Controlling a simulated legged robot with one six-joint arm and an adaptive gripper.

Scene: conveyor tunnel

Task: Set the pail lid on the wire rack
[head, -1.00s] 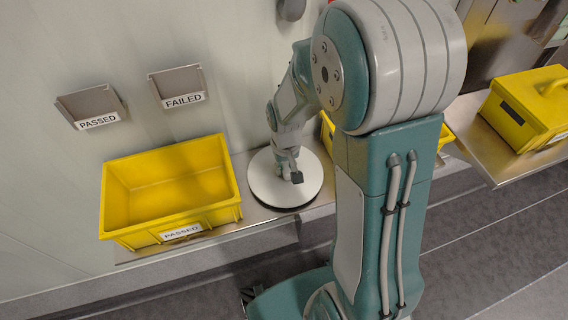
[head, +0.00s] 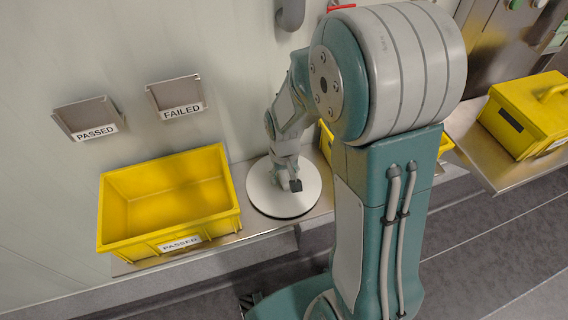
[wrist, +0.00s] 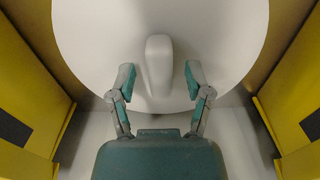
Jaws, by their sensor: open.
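The pail lid (head: 265,196) is a flat white disc on the steel shelf between the yellow bins, with a dark edge beneath it. In the wrist view the lid (wrist: 95,35) fills the upper middle, with a raised, elongated white handle (wrist: 159,58) at its centre. My gripper (wrist: 160,72) is open, one finger on each side of the handle with visible gaps. In the head view my gripper (head: 290,184) is low over the disc's middle. I cannot make out a wire rack; my arm hides part of the shelf.
A yellow bin marked PASSED (head: 170,200) stands left of the lid, looking empty. Another yellow bin (head: 326,140) is partly behind my arm. A closed yellow box (head: 530,115) sits on the right shelf (head: 470,150). PASSED (head: 90,118) and FAILED (head: 176,97) holders hang on the wall.

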